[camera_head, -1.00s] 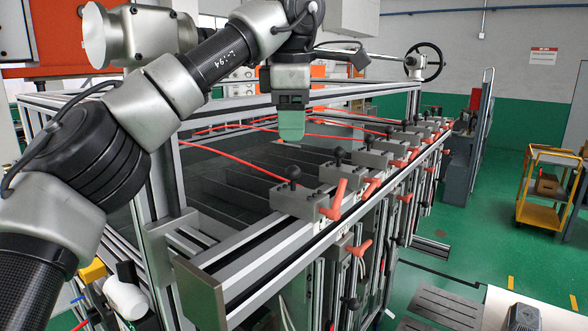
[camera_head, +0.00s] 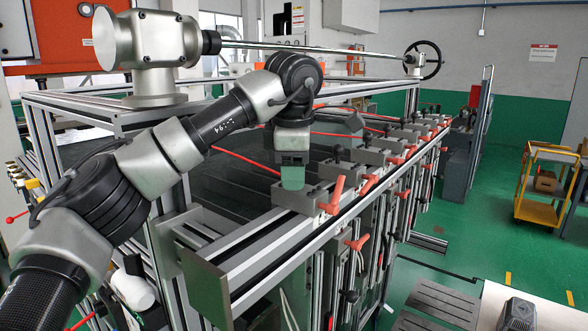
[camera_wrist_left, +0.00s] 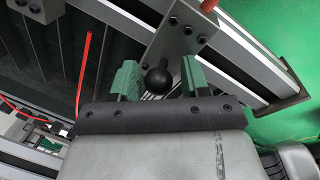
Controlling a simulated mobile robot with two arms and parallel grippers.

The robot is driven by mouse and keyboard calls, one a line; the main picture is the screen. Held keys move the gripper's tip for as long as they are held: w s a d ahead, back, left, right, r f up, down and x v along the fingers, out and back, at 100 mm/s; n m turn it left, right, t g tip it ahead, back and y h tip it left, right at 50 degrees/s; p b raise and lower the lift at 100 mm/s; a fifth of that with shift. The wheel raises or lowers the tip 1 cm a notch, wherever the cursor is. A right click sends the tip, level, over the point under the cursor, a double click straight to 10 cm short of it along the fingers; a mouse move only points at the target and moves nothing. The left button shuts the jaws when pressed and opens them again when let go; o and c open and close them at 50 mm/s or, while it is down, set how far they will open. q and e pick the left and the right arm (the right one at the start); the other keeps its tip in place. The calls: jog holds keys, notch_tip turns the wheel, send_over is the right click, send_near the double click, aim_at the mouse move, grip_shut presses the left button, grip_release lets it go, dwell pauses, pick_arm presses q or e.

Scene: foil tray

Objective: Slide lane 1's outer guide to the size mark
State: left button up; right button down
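My left gripper (camera_head: 292,184) points down over the nearest grey guide block (camera_head: 300,202) on the front rail, which I take for lane 1's outer guide. In the left wrist view its two green fingers (camera_wrist_left: 160,80) are apart, with the block's black ball knob (camera_wrist_left: 158,76) between them. A gap shows on both sides of the knob. In the head view the gripper hides this knob. A red clamp lever (camera_head: 333,193) stands at the block's front. I cannot make out a size mark. My right gripper is not in view.
More grey blocks with black knobs and red levers follow along the rail (camera_head: 262,270) toward the back right. Dark lane plates (camera_head: 235,195) and red rods lie behind. A yellow cart (camera_head: 540,212) stands far right on green floor.

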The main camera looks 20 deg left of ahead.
pick_arm(q)
jog(key=shift+w+a, duration=0.1)
grip_shut()
jog(key=shift+w+d, duration=0.35)
jog(key=shift+w, duration=0.5)
jog(key=shift+c, duration=0.5)
grip_release()
jog(key=o, duration=0.3)
jog(key=shift+s, duration=0.2)
jog(key=shift+r, duration=0.35)
jog(key=r, duration=0.3)
jog(key=s+r, duration=0.1)
jog(key=r, duration=0.2)
jog(key=s+r, duration=0.1)
jog(key=r, duration=0.2)
jog(key=shift+d+b, duration=0.25)
jog(key=shift+b, duration=0.05)
jog(key=shift+r, duration=0.5)
